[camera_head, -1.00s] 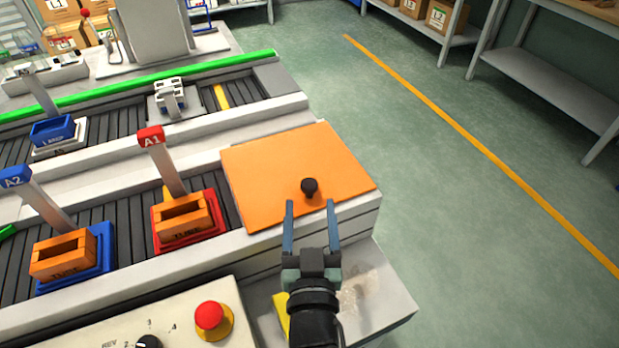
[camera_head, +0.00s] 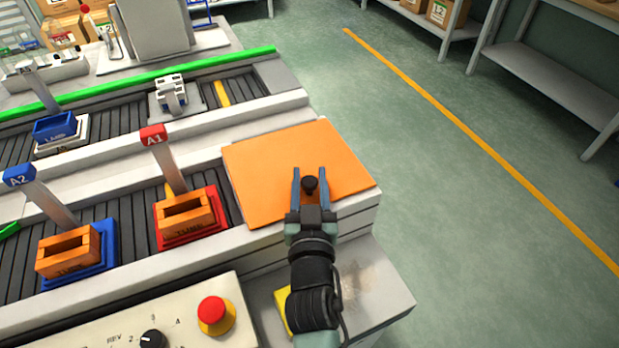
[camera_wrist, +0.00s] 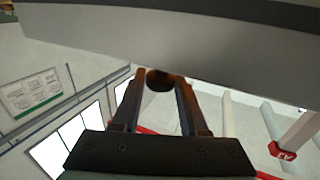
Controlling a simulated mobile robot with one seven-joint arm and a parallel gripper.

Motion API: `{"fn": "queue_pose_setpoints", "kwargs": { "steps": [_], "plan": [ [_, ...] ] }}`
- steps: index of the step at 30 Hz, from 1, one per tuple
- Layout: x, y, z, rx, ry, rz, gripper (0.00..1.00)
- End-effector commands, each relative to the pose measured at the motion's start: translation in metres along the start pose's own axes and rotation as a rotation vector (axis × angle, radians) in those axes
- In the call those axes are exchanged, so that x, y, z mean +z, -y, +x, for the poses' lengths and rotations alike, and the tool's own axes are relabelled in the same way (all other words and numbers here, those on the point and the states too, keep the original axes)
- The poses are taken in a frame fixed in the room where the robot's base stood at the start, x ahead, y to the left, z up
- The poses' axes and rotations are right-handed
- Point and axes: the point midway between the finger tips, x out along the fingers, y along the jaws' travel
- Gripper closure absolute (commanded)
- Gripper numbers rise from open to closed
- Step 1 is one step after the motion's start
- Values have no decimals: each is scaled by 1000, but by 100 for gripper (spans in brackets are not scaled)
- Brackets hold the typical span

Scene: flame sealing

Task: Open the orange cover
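The orange cover (camera_head: 270,165) lies flat and closed at the right end of the near conveyor. A black knob (camera_head: 310,184) stands on it near its right front part. My gripper (camera_head: 310,174) is over the cover with its fingers apart, one on each side of the knob. In the wrist view the gripper (camera_wrist: 160,76) also shows open, with the round dark knob (camera_wrist: 160,80) between its fingertips. I cannot tell whether either finger touches the knob.
Orange tube boxes stand on a red base (camera_head: 218,232) and a blue base (camera_head: 108,270) left of the cover. A control panel (camera_head: 180,320) with a red button (camera_head: 212,310) is at the front. The floor (camera_head: 420,190) to the right is clear.

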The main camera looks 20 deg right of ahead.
Motion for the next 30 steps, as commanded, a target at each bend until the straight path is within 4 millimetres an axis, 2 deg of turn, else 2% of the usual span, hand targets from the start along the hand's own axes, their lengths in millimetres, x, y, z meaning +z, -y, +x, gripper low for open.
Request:
{"fn": "queue_pose_setpoints", "kwargs": {
  "steps": [1, 6, 7, 30],
  "plan": [
    [0, 0, 0, 0, 0, 0, 68],
    [0, 0, 0, 0, 0, 0, 99],
    [0, 0, 0, 0, 0, 0, 100],
    [0, 0, 0, 0, 1, 0, 100]
  ]
}}
